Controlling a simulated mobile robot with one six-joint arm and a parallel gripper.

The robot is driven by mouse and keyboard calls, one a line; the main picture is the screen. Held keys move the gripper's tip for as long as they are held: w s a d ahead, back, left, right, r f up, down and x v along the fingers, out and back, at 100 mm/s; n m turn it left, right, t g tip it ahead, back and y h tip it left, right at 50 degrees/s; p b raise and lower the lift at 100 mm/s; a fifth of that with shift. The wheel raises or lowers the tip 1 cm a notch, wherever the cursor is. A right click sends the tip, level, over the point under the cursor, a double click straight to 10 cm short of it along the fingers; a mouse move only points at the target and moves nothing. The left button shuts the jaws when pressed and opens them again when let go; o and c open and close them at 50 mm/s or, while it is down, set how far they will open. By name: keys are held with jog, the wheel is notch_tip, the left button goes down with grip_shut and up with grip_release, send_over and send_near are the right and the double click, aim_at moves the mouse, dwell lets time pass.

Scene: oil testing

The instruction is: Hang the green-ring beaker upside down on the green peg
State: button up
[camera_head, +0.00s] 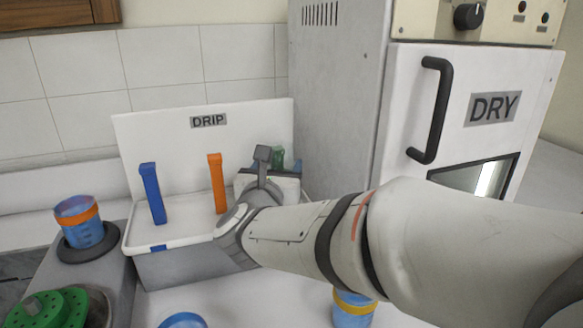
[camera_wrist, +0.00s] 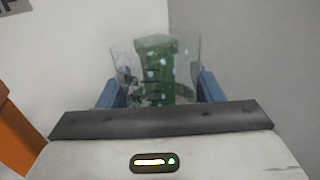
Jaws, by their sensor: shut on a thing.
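My gripper (camera_wrist: 160,92) is shut on a clear beaker (camera_wrist: 124,66), its blue finger pads on either side of the glass. A green band shows low on the glass, partly hidden by the gripper. The green peg (camera_wrist: 157,52) shows through the glass; I cannot tell for sure whether it is inside the beaker or behind it. In the head view my gripper (camera_head: 272,170) is at the right end of the DRIP rack (camera_head: 135,238), and a bit of green shows just beyond it. My arm hides most of the beaker there.
A blue peg (camera_head: 152,193) and an orange peg (camera_head: 217,184) stand left of my gripper. The DRY oven (camera_head: 340,110) is close on the right. An orange-ring beaker (camera_head: 82,232) stands at left; a yellow-ring beaker (camera_head: 352,312) is below my arm.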

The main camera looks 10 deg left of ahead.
jog(key=o, duration=1.1)
jog(key=shift+c, duration=0.2)
